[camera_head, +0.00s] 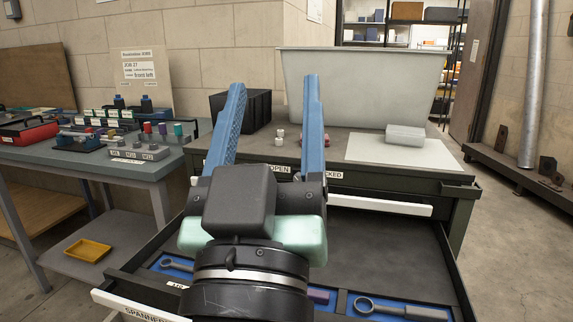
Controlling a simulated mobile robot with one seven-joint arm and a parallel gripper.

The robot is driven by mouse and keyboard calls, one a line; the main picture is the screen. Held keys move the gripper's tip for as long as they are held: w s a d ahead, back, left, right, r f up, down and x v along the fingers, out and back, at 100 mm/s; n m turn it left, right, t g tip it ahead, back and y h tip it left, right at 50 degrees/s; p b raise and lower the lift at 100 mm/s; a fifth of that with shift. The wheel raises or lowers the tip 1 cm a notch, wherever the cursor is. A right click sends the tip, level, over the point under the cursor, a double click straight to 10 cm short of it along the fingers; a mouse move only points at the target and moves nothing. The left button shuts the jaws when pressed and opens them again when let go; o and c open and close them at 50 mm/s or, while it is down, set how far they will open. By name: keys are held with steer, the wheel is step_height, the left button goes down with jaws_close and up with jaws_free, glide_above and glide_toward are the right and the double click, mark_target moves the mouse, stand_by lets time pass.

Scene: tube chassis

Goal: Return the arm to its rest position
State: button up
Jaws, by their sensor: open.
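My gripper (272,112) is in the middle of the view, its two blue fingers spread apart and pointing away from me. Nothing is between the fingertips. It hangs above an open drawer (390,250) labelled as holding spanners, in front of the dark cabinet top (340,145). The wrist hides the middle of the drawer. A spanner (400,309) lies in a blue tray at the drawer's front right, apart from the gripper.
A grey bin (360,85) stands at the back of the cabinet top. A translucent box (405,135) sits on a white sheet (365,150). A workbench (150,170) with several sockets and tools stands left. Clear floor (515,250) lies right.

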steer(key=s+d+r+m+t+y, duration=0.1)
steer(key=s+d+r+t+y, duration=0.15)
steer(key=s+r, duration=0.45)
step_height(320, 180, up, 29)
steer(key=w+a+p, duration=0.1)
steer(key=w+p, duration=0.1)
steer(key=p, duration=2.7)
steer(key=shift+a+r+h, duration=0.2)
steer(key=shift+h, duration=0.15)
steer(key=shift+w+d, duration=0.1)
